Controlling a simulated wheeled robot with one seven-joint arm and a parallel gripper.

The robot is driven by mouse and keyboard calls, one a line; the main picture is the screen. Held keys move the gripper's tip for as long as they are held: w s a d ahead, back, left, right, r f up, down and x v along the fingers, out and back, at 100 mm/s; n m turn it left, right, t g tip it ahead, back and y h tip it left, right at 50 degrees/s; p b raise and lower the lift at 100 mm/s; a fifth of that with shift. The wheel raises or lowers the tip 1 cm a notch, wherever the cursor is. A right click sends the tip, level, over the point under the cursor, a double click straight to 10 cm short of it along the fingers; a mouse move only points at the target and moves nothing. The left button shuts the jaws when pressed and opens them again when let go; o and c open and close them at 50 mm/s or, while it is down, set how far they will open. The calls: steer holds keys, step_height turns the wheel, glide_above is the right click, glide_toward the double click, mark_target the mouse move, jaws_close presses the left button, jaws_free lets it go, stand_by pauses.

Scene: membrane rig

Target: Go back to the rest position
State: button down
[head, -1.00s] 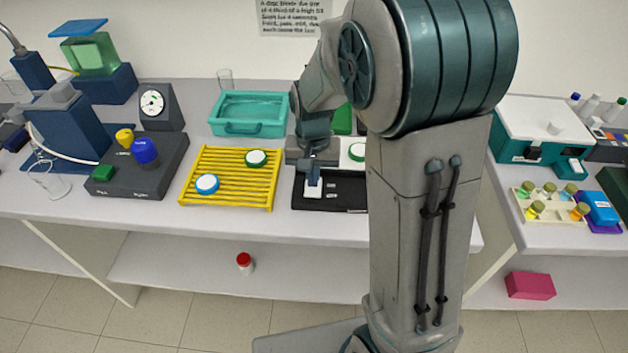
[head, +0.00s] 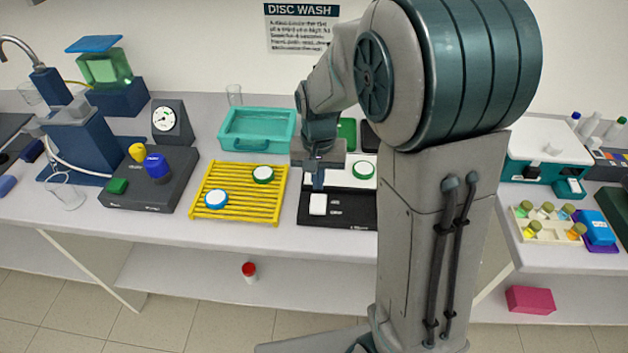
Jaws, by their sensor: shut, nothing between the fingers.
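My gripper (head: 318,184) shows in the head view, pointing down above the black base plate (head: 345,215) right of the yellow rack. Its fingers are together, with nothing seen between them. A small white block (head: 318,204) on the plate lies just below the fingertips; a small gap seems to separate them. My arm's large links hide the part of the bench to the right of the plate.
The yellow rack (head: 213,213) holds a blue-rimmed disc (head: 216,199) and a green-rimmed disc (head: 263,174). Another green-rimmed disc (head: 363,169) lies right of my gripper. A teal tray (head: 257,145) stands behind. A dark control box (head: 172,190) is at left.

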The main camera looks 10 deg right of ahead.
steer(key=s+d+r+n+t, duration=0.1)
steer(key=s+d+r, duration=0.1)
steer(key=s+r, duration=0.3)
steer(key=s+d+r+n+t, duration=0.2)
steer(key=s+r, duration=0.3)
steer(key=s, duration=0.6)
steer(key=shift+s+r+t, duration=0.2)
steer(key=shift+s+t, duration=0.1)
